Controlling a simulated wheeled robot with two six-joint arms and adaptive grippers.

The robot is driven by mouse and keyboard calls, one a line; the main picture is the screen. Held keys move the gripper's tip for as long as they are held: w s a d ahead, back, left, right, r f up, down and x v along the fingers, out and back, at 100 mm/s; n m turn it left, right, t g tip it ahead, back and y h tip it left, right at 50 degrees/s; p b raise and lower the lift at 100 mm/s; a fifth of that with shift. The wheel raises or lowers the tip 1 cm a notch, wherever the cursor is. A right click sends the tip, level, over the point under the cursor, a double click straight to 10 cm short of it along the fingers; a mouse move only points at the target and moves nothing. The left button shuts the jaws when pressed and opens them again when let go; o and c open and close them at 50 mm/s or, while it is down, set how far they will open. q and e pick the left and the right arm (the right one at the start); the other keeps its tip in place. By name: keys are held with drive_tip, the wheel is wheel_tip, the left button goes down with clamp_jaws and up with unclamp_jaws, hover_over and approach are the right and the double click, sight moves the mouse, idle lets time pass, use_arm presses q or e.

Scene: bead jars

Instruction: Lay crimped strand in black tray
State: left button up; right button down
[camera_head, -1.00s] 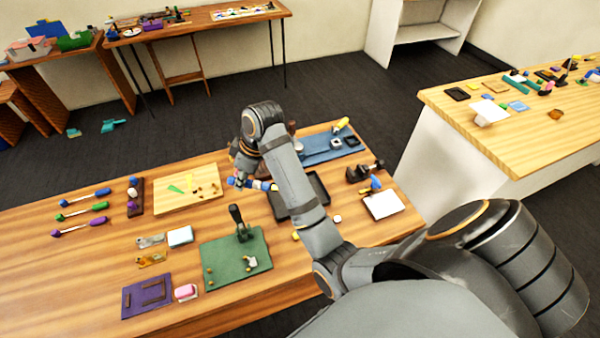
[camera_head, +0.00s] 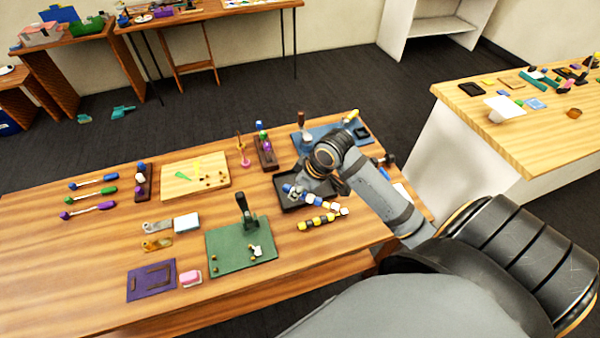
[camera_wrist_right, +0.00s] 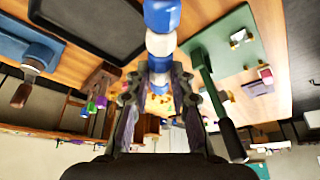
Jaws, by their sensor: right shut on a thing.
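My right gripper (camera_head: 298,192) is shut on a strand of blue and white beads (camera_head: 288,188). In the right wrist view the strand (camera_wrist_right: 160,45) runs out from between the fingers (camera_wrist_right: 158,95). The black tray (camera_head: 290,208) lies under and behind the gripper, partly hidden by my arm; it also shows in the wrist view (camera_wrist_right: 93,22), beside the strand. The strand looks held above the table near the tray's front left edge; its exact height is unclear. Whether its ends are crimped is too small to tell. My left gripper is out of view.
A strand of yellow, dark and white beads (camera_head: 318,222) lies just in front of the tray. A green mat (camera_head: 225,258) with an upright dark-handled tool (camera_head: 244,208) is to the left. A blue mat (camera_head: 303,147) and a brown bead stand (camera_head: 266,155) are behind.

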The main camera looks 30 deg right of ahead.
drive_tip(key=w+d+f+p, duration=0.1)
drive_tip(key=w+d+f, duration=0.15)
drive_tip(key=w, duration=0.45)
hover_over(289, 179)
drive_tip(key=s+a, duration=0.1)
drive_tip(key=s, duration=0.2)
drive_tip(key=f, duration=0.6)
drive_tip(key=shift+w+a+f+p, duration=0.1)
drive_tip(key=shift+w+f+p, duration=0.1)
drive_tip(key=shift+p, duration=0.1)
drive_tip(key=shift+w+f, duration=0.2)
drive_tip(key=shift+f, duration=0.3)
wheel_tip(289, 179, down, 2)
drive_tip(key=shift+f+p, duration=0.2)
drive_tip(key=shift+p, duration=0.4)
drive_tip(key=shift+f, duration=0.15)
drive_tip(key=shift+f, duration=0.1)
drive_tip(key=c, duration=1.2)
unclamp_jaws()
